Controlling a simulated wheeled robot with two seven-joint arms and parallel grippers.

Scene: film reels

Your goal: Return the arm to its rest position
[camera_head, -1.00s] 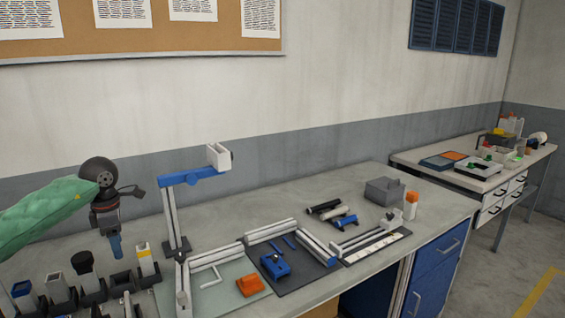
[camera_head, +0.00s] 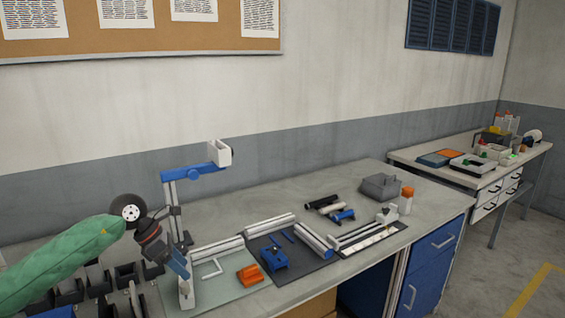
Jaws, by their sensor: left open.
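My left arm, in a green sleeve (camera_head: 60,265), comes in from the left in the head view. My right arm and gripper are not in view.
Black holders (camera_head: 98,280) stand at the lower left, partly hidden by my arm. On the bench are an orange block (camera_head: 250,274), a blue part (camera_head: 274,259) on a dark mat, black cylinders (camera_head: 322,201), a grey box (camera_head: 380,187) and an orange-capped bottle (camera_head: 406,201). The back middle is clear.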

